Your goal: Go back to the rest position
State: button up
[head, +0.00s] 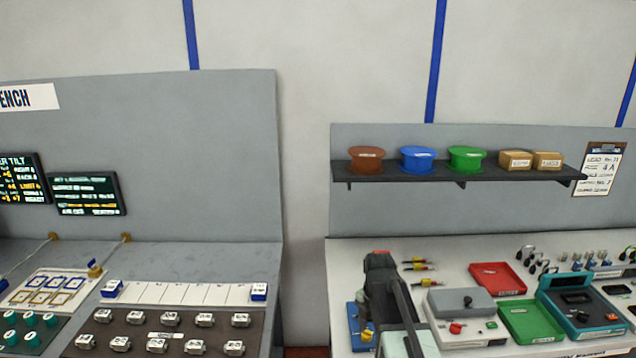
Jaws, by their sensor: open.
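My gripper (381,262) shows as a dark shape with a little red at its top, right of centre in the lower part of the head view. A dark grey bar and a pale green part, which look like my arm, run from it to the bottom edge. It appears in front of the right bench (455,262), and its height above the bench is hard to judge. I see nothing held in it. Its fingertips are hard to make out. A blue-based device (354,322) is partly hidden behind it.
A red tray (497,277), a green tray (531,322), a grey box (461,302) and a teal device (584,302) lie to its right. A dark shelf (455,174) carries spools and small boxes. A gap (304,270) separates this bench from the left bench (200,255).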

jog(key=s+m, duration=0.5)
jog(key=m, duration=0.7)
jog(key=s+f+m, duration=0.1)
jog(key=s+m, duration=0.4)
jog(key=m, duration=0.7)
jog(key=shift+m+b, duration=0.35)
jog(key=shift+m, duration=0.05)
